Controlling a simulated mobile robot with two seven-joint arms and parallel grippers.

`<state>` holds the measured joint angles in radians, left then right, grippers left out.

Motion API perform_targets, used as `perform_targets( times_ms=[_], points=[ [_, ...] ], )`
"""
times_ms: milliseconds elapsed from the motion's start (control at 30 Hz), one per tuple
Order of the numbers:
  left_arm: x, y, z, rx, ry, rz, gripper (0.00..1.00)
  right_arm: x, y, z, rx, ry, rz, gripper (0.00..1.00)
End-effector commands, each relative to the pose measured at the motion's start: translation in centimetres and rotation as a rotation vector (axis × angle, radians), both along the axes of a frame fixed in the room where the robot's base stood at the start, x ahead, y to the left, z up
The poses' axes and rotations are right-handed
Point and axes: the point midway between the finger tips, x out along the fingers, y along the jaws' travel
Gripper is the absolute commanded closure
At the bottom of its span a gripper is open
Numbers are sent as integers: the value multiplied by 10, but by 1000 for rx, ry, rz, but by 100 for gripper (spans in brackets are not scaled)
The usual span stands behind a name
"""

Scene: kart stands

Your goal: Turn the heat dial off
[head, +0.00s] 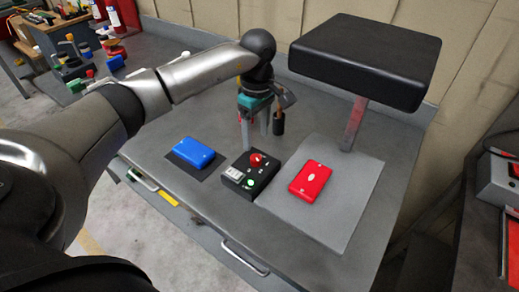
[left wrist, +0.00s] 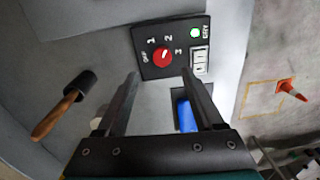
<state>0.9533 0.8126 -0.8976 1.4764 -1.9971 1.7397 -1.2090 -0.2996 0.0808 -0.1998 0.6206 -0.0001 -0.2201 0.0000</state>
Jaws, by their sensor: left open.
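The heat dial (head: 257,159) is a red knob on a black control box (head: 262,184) on the grey bench. In the left wrist view the dial (left wrist: 162,57) sits among the marks OFF, 1, 2 and 3; its pointer is too small to read surely. A green lamp (left wrist: 194,33) is lit beside the 3. My left gripper (head: 256,143) points down just behind and above the box. In its wrist view the open fingers (left wrist: 160,75) straddle the dial's line, with nothing between them. My right gripper is not in view.
A blue case (head: 194,152) lies left of the box and a red case (head: 310,180) lies right on a grey plate (head: 350,215). A black-topped press (head: 365,60) stands behind. A wooden-handled tool (left wrist: 62,105) is close to the gripper.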

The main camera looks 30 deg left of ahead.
Motion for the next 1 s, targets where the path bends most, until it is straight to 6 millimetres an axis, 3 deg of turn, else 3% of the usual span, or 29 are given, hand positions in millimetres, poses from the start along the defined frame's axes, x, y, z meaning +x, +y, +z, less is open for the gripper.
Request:
perform_targets(
  times_ms=[400,767,1000],
  points=[
    [-2,-2,-61,-5,2,0,31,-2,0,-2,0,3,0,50],
    [-2,-2,-69,-5,-1,-1,31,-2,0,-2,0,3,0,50],
    [-2,-2,-69,-6,-1,-1,55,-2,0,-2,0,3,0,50]
  ],
)
